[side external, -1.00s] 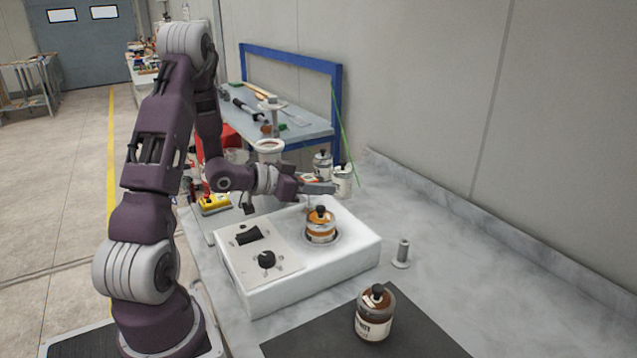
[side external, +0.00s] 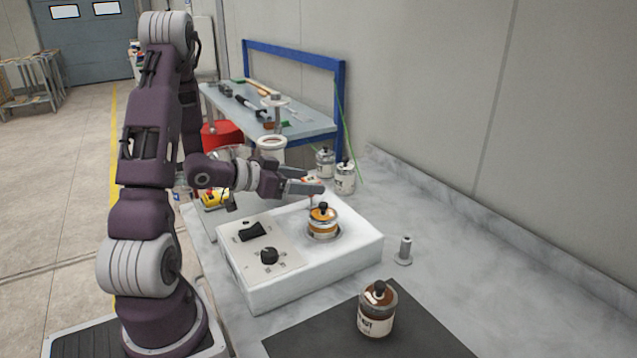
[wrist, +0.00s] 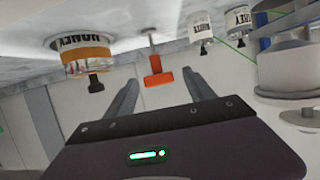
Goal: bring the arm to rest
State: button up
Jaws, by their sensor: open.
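My gripper (side external: 312,183) is open and empty, above the back part of the white machine (side external: 318,272) in the side view. In the wrist view its two fingers (wrist: 160,95) stand apart with nothing held between them. A jar with an orange band (side external: 322,222) sits upright in the machine's round recess, just below and in front of my gripper. The same jar shows at the upper left of the wrist view (wrist: 85,53). An orange-red handle on a thin rod (wrist: 157,72) shows beyond the fingers in the wrist view.
A brown jar (side external: 377,310) stands on a dark mat (side external: 420,335) at the front. A short metal post (side external: 404,250) stands right of the machine. Two white-labelled jars (side external: 345,177) stand behind it. A blue-framed bench (side external: 290,120) is at the back. The right counter is clear.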

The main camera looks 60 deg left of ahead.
jog(key=shift+v, duration=1.05)
jog(key=r+g+y, duration=0.1)
jog(key=w+d+r+g+y, duration=0.1)
jog(key=r, duration=0.1)
jog(key=w+r+g+y, duration=0.1)
jog(key=shift+d+r+m, duration=0.2)
jog(key=shift+d+m, duration=0.2)
jog(key=s+d+r+g+h, duration=0.1)
jog(key=s+d+r+g, duration=0.1)
jog(key=s+d, duration=0.8)
jog(key=s+d+r+g+h, duration=0.2)
jog(key=s+d+r+g, duration=0.1)
jog(key=s+d, duration=0.7)
jog(key=shift+d+r+n, duration=0.2)
jog(key=shift+d+n, duration=0.2)
jog(key=shift+d, duration=0.85)
